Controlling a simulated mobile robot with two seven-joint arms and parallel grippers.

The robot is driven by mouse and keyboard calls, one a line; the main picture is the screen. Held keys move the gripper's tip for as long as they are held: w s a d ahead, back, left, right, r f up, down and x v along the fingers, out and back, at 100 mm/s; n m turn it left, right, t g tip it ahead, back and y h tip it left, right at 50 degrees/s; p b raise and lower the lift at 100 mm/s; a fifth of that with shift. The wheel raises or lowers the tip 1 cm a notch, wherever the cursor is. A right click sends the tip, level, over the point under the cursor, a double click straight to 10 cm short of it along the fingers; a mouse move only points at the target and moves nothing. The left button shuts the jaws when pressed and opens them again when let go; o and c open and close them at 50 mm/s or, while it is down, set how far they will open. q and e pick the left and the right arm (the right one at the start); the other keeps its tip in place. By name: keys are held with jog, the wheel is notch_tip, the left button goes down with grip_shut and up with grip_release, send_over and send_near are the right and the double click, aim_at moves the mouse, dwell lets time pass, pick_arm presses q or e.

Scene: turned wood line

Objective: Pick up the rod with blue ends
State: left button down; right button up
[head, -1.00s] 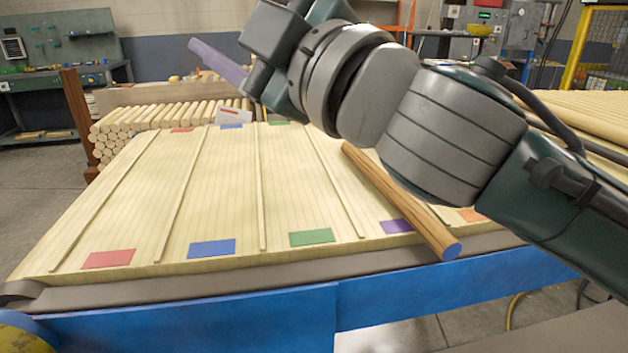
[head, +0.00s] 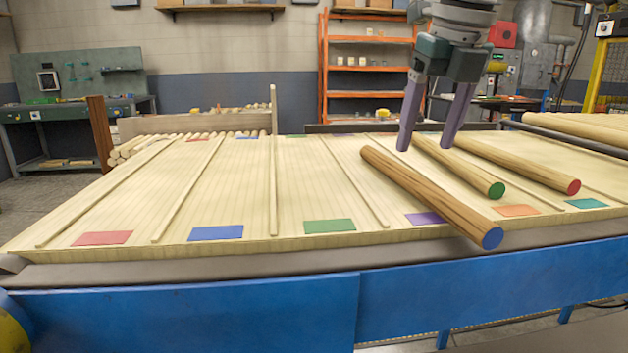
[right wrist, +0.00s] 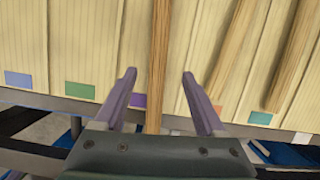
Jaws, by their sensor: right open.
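The rod with a blue end (head: 430,195) lies slanted on the wooden table, brown and darker than the others, its blue end sticking out over the front edge near the purple patch. Its far end shows no visible colour. My right gripper (head: 424,148) is open and empty, pointing down above the table close to the rod. In the right wrist view the same rod (right wrist: 159,60) runs between the two purple fingers, with a gap on each side; the fingers (right wrist: 159,74) do not touch it. My left gripper is not in view.
A rod with a green end (head: 460,167) and a rod with a red end (head: 520,165) lie to the right. Thin strips divide the table (head: 110,205) into lanes with coloured patches. The left lanes are clear. More rods (head: 575,135) lie at the far right.

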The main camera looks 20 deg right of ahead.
aim_at(412, 173)
jog(key=shift+x, duration=3.45)
jog(key=shift+w+a, duration=0.15)
jog(key=shift+w, duration=0.05)
jog(key=shift+c, duration=0.3)
grip_shut()
jog(key=shift+r, duration=0.1)
